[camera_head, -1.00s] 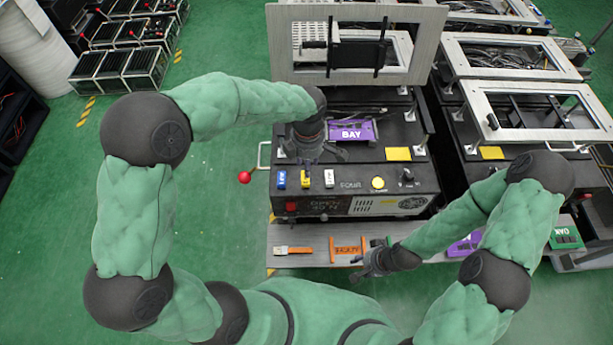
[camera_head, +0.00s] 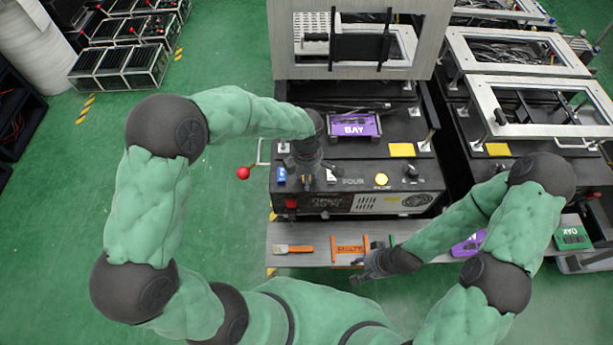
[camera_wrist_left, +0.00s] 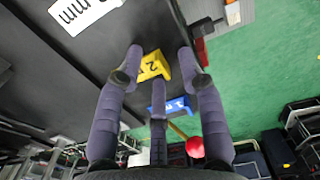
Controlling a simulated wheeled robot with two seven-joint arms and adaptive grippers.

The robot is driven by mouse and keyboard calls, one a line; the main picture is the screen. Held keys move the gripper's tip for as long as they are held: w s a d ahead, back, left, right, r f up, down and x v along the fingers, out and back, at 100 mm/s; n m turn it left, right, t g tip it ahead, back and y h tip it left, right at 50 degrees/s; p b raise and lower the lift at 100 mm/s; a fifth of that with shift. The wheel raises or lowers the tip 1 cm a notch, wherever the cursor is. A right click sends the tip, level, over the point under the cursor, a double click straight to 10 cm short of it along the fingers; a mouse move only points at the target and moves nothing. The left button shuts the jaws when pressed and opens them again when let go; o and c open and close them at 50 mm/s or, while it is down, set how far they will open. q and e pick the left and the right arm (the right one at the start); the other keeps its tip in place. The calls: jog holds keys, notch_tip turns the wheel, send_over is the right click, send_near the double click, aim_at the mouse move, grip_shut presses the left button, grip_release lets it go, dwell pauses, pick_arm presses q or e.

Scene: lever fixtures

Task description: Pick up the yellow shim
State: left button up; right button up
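The yellow shim (camera_wrist_left: 153,66) is a small block marked with a 2, standing on the dark top of the machine between the white and blue shims. In the head view, the yellow shim (camera_head: 307,180) is mostly hidden by my left gripper (camera_head: 306,172), which is right over it. In the left wrist view, the fingers of my left gripper (camera_wrist_left: 161,64) are spread, with the yellow shim between and beyond the tips. No grip on it shows. My right gripper (camera_head: 370,270) hangs over the front bench, apart from the shims; its finger opening is unclear.
The blue shim (camera_wrist_left: 170,107) and the white shim (camera_wrist_left: 85,12) stand on either side. A red ball knob (camera_head: 243,173) sticks out left of the machine. A purple BAY block (camera_head: 354,125) lies behind.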

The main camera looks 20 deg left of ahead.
pick_arm(q)
grip_shut()
jog(key=shift+r+p, duration=0.3)
jog(key=shift+r, duration=0.55)
jog(key=s+d+r+p, duration=0.4)
jog(key=s+d+r, duration=0.4)
jog(key=s+r, duration=0.3)
jog(key=shift+s+r+p, duration=0.2)
jog(key=shift+r+p, duration=0.05)
jog(key=shift+p, duration=0.1)
